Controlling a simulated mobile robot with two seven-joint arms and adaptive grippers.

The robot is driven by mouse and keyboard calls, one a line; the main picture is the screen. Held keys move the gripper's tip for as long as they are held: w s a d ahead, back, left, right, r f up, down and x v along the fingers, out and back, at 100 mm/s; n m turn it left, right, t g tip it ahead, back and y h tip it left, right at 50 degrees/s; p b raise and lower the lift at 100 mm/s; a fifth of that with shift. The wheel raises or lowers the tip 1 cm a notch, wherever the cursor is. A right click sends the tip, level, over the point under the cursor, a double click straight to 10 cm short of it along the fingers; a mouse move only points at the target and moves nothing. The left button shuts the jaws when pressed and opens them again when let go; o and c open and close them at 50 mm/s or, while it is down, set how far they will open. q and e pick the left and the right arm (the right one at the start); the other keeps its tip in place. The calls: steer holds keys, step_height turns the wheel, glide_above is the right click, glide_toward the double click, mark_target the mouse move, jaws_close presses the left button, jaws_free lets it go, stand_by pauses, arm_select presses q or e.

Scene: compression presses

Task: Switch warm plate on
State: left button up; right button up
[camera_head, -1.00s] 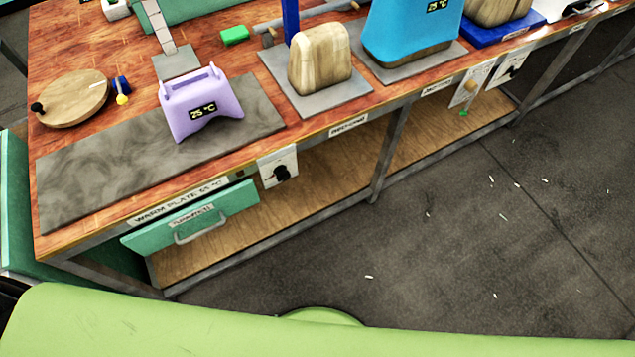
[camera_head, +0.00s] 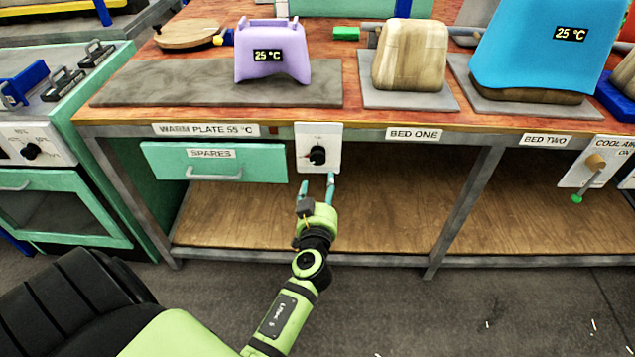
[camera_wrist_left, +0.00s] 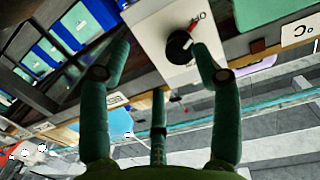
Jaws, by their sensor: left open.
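The warm plate (camera_head: 130,84) is a flat grey slab on the left part of the wooden bench, labelled "WARM PLATE 55 °C" on the front edge. A lilac press block (camera_head: 272,72) reading 25 °C stands on it. Below the bench edge is a white switch panel (camera_head: 331,135) with a black knob (camera_head: 317,155). My left gripper (camera_head: 317,183) is open and empty just below the knob. In the left wrist view the knob (camera_wrist_left: 179,47) shows a red pointer, with one fingertip close beside it; contact cannot be told. My right gripper is out of view.
A green "SPARES" drawer (camera_head: 240,166) is left of the panel. Bed one (camera_head: 430,99) holds a wooden block (camera_head: 411,55). A blue block (camera_head: 530,50) stands further right. An oven-like unit (camera_head: 60,195) is at far left. The lower shelf (camera_head: 380,220) looks clear.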

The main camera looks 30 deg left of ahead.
mark_target(318, 159)
arm_select(q)
steer(key=shift+n+y, duration=0.4)
steer(key=shift+y, duration=0.3)
steer(key=w+a+r, duration=0.2)
steer(key=w+a, duration=0.1)
steer(key=w+a+r+p, duration=0.1)
steer(key=w, duration=0.1)
steer(key=shift+a, duration=0.15)
steer(key=shift+w+a+f, duration=0.15)
steer(key=shift+w+a, duration=0.1)
steer(key=shift+w, duration=0.15)
steer(key=shift+c, duration=0.4)
steer(key=c, duration=1)
